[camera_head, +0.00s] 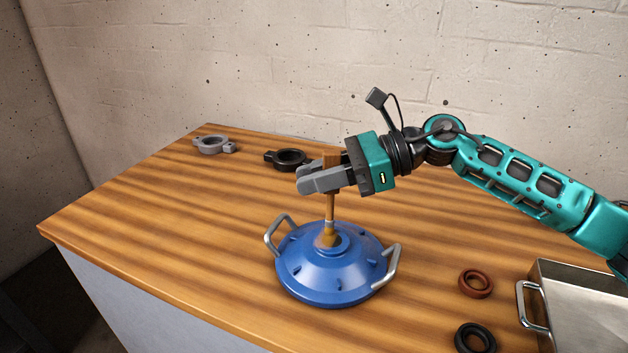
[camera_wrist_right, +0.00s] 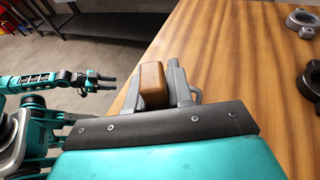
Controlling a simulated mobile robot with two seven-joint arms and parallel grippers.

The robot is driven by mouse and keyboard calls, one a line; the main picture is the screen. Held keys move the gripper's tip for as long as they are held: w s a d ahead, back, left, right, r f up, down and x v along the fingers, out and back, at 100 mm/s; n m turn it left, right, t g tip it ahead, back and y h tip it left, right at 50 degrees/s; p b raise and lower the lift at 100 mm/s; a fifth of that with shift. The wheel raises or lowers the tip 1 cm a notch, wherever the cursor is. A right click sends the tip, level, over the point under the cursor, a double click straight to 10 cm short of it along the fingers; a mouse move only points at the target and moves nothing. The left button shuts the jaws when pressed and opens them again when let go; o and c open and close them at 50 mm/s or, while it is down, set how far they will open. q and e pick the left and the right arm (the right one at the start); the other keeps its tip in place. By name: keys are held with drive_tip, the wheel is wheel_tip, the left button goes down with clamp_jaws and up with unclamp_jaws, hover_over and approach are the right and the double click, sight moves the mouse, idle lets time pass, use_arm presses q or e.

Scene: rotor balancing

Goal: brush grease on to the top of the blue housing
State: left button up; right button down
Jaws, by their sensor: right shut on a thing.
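The blue housing (camera_head: 312,281), a dome with two silver side handles, sits on the wooden table in the head view. My right gripper (camera_head: 322,179) is above it, shut on an upright brush (camera_head: 331,207) with a wooden handle. The brush's bristle end points down at the housing's top centre and looks to be touching it or just above; I cannot tell which. Any grease there cannot be made out. In the right wrist view, the brush's handle end (camera_wrist_right: 153,80) stands between the fingers. My left gripper (camera_wrist_right: 108,82) shows small at left there, empty with its fingers apart.
A grey ring clamp (camera_head: 211,146) and a black one (camera_head: 288,160) lie behind the housing. A red-brown ring (camera_head: 475,283), a black ring (camera_head: 474,338) and a metal tray (camera_head: 541,290) are at the right. The table's left side is clear.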

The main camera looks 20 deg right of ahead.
drive_tip(key=shift+s+a, duration=0.15)
drive_tip(key=shift+a, duration=0.05)
idle(0.5)
drive_tip(key=shift+s+a, duration=0.8)
drive_tip(key=shift+a, duration=0.1)
drive_tip(key=shift+w+d, duration=0.1)
drive_tip(key=shift+d, duration=0.05)
idle(0.3)
drive_tip(key=shift+w+d+b, duration=0.75)
drive_tip(key=shift+w+d, duration=0.15)
drive_tip(key=shift+d, duration=0.1)
drive_tip(key=shift+s+a, duration=0.1)
idle(0.3)
drive_tip(key=shift+s+a, duration=0.9)
drive_tip(key=shift+a, duration=0.1)
drive_tip(key=shift+a, duration=0.1)
